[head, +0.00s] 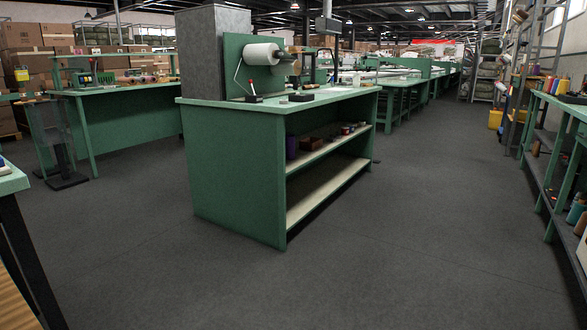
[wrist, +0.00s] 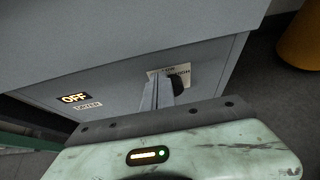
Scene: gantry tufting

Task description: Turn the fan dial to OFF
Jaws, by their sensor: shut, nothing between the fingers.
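In the wrist view, a grey panel (wrist: 115,85) carries an OFF label (wrist: 74,98) at the left and a pale label (wrist: 168,71) with LOW and HIGH wording near the middle. My gripper (wrist: 158,88) is shut and empty, with its fingers in front of the pale label and covering part of it. A dark rounded piece (wrist: 181,84) shows just right of the fingers. It may be the fan dial, but its pointer and setting are hidden. I cannot tell whether the fingers touch it. My gripper does not show in the head view.
A grey ledge (wrist: 130,35) overhangs the panel. A yellow object (wrist: 300,40) stands at the wrist view's upper right. In the head view, a green workbench (head: 235,170) with open shelves stands mid-room, and a rack (head: 548,185) lines the right. The grey floor between them is clear.

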